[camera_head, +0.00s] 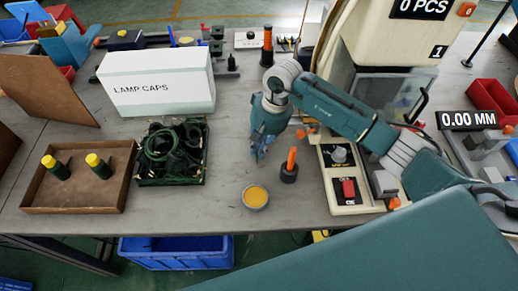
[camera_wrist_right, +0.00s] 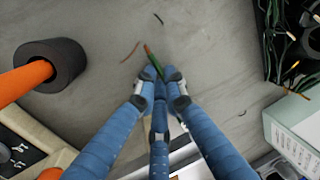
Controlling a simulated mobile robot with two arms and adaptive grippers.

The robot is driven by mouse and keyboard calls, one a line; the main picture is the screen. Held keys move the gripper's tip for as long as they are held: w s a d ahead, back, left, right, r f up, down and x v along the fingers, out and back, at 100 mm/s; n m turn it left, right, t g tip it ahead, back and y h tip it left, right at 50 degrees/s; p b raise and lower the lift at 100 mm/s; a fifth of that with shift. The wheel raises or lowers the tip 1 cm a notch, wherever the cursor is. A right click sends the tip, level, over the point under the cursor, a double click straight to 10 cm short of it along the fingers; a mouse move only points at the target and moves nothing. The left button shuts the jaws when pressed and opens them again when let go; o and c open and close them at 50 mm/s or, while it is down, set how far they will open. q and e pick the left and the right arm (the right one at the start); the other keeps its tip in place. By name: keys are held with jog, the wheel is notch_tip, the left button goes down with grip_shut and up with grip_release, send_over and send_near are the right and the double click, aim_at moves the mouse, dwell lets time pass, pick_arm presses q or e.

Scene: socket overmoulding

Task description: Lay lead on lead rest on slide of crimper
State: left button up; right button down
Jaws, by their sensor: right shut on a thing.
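My right gripper (camera_head: 261,152) is over the bare table between the tray of leads and an orange-handled tool. In the wrist view its fingers (camera_wrist_right: 158,84) are shut on a thin green lead (camera_wrist_right: 153,61) with an orange-brown end, which sticks out past the fingertips. The lead is too small to make out in the head view. The crimper (camera_head: 388,98), a cream machine with a "0 PCS" display, stands to the right, partly behind my right arm. I cannot clearly make out its slide and lead rest. My left gripper is not in view.
A black tray (camera_head: 171,181) of coiled green leads, a white "LAMP CAPS" box (camera_head: 158,85) and a brown tray (camera_head: 75,209) with two yellow-topped items stand left. The orange-handled tool (camera_head: 290,165), a cup of amber material (camera_head: 255,196) and a red-switch control box (camera_head: 347,189) are near my gripper.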

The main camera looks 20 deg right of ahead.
jog(key=shift+f, duration=0.15)
jog(key=shift+f, duration=0.1)
jog(key=c, duration=1.8)
grip_release()
jog(key=shift+c, duration=0.2)
